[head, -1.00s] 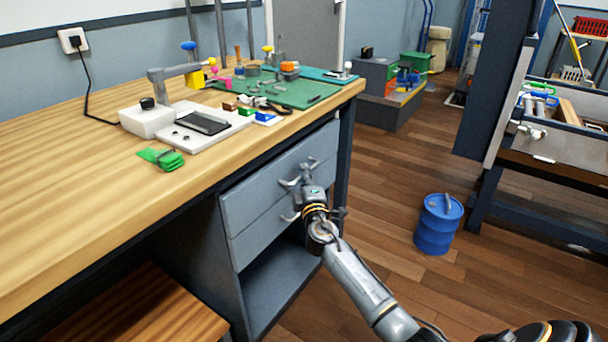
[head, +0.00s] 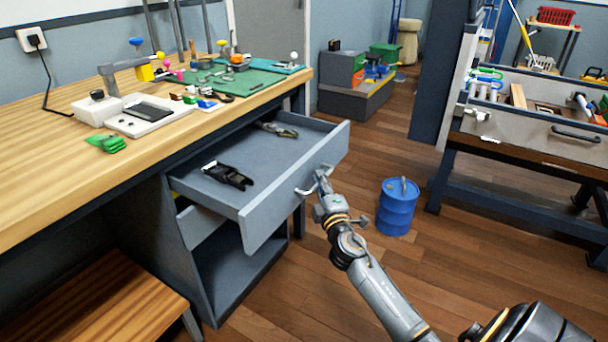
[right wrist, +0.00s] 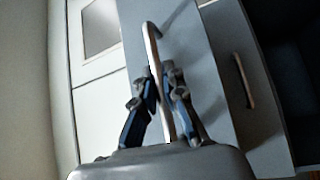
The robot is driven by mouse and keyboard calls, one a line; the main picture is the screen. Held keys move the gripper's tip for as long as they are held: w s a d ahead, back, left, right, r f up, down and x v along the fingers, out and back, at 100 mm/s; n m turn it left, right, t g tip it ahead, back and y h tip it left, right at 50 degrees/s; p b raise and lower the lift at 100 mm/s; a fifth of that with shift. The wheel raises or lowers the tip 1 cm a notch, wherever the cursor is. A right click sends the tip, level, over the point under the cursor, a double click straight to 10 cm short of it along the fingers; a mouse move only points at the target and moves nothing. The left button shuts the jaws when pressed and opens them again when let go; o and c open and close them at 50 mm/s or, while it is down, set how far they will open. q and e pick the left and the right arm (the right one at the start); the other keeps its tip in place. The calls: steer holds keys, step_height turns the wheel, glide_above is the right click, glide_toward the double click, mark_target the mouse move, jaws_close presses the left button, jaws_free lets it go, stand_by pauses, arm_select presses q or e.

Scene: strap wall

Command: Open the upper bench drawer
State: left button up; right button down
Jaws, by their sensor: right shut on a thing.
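The upper bench drawer (head: 296,190) is grey and stands well out from under the wooden bench top. Inside it lie a black tool (head: 227,175) near the left and a pliers-like tool (head: 277,130) toward the back. My right gripper (head: 322,181) is at the drawer front, shut on the bar handle (head: 306,191). In the right wrist view the fingers (right wrist: 160,92) sit on both sides of the upper handle (right wrist: 153,50). The lower drawer's handle (right wrist: 243,80) shows to the right there. My left gripper is not in view.
The bench top (head: 60,180) holds a white device, a green mat and small parts. A blue drum (head: 397,207) stands on the floor right of my right arm. A wooden stool (head: 110,305) is at the lower left. Wooden floor between bench and drum is clear.

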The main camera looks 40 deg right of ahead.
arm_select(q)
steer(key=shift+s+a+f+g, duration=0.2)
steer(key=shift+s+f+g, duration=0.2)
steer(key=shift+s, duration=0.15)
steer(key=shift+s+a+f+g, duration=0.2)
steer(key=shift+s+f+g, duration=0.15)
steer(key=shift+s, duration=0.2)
arm_select(e)
steer(key=s+d, duration=0.3)
steer(key=s, duration=0.4)
steer(key=shift+s, duration=0.15)
steer(key=c, duration=1.4)
jaws_free()
steer(key=v, duration=1.2)
steer(key=shift+f, duration=0.1)
